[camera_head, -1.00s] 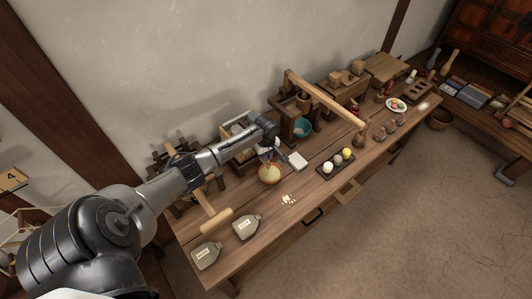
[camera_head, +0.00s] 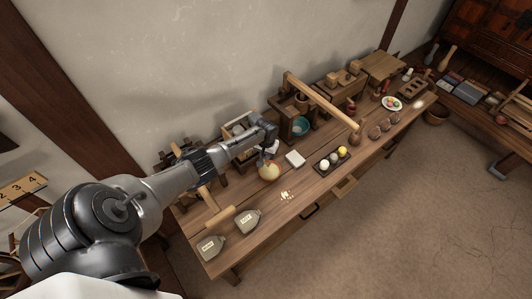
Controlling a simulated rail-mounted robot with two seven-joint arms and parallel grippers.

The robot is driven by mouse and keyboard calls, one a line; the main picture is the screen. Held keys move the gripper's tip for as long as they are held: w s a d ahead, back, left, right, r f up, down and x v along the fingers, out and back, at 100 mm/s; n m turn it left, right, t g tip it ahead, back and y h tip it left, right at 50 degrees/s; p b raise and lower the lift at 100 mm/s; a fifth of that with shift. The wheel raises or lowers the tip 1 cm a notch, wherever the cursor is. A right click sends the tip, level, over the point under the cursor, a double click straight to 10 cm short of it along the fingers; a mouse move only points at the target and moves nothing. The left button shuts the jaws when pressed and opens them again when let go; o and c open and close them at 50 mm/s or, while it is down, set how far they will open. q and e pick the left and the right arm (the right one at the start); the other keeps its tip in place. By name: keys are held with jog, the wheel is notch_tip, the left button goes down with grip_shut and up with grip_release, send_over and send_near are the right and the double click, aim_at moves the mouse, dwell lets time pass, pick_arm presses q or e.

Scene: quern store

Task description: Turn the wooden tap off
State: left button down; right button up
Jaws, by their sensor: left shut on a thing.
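My left gripper (camera_head: 264,156) reaches in from the left over the wooden table (camera_head: 240,254). It points down just above a round cream-coloured vessel (camera_head: 269,172). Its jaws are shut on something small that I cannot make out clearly. A wooden box-like stand (camera_head: 228,131) is right behind my gripper and partly hidden by my arm. I cannot clearly pick out the wooden tap; the area at the fingertips is small and partly covered by the gripper. My right gripper is not in view.

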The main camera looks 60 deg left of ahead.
pick_arm(q)
jog(key=m, duration=0.5)
jog(key=shift+m+p, duration=0.3)
dwell(0.5)
jog(key=c, duration=1.2)
grip_release()
jog(key=shift+o, duration=0.2)
jog(key=shift+r, duration=0.4)
notch_tip(320, 180, up, 13)
jog(key=p, duration=0.3)
